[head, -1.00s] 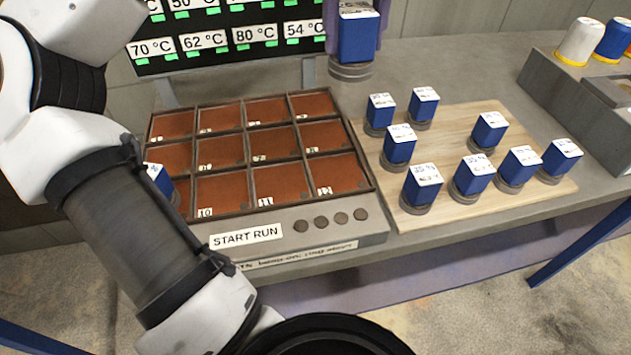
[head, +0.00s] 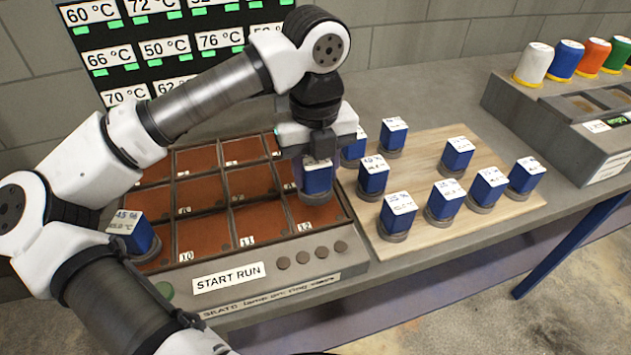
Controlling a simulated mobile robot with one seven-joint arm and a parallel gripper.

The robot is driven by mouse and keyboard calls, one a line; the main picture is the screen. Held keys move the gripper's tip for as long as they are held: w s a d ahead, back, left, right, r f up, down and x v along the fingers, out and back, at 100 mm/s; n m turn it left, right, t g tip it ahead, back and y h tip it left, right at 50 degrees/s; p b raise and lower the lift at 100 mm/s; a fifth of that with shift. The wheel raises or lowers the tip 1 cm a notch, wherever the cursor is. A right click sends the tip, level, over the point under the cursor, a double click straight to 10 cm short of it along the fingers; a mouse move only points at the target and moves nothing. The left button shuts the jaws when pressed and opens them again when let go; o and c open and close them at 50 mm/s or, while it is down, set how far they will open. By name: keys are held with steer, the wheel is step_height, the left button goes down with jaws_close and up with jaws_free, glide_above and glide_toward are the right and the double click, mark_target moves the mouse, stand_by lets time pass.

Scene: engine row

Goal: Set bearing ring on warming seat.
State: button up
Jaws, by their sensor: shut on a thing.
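My gripper (head: 317,160) is shut on a bearing ring (head: 319,181), a blue block with a grey round base. It is upright over the right column of the warming tray (head: 288,250), by the back of the seat marked 12 (head: 302,214). I cannot tell whether its base touches the tray. Another blue-topped ring (head: 133,233), with a white label, stands in the front left seat. The other seats that I can see are bare red-brown squares; my arm hides part of the back left.
Several similar blue-topped rings stand on a wooden board (head: 470,222) to the right. A temperature board (head: 150,50) stands behind the tray. The START RUN label (head: 228,277) and several round buttons are on the tray's front. A grey rack (head: 545,125) with coloured spools is at the far right.

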mark_target(315, 187)
steer(key=shift+f, duration=1.9)
steer(key=shift+f, duration=0.15)
steer(key=o, duration=1.3)
step_height(315, 187, up, 12)
steer(key=shift+r+b, duration=0.15)
steer(key=shift+b, duration=0.35)
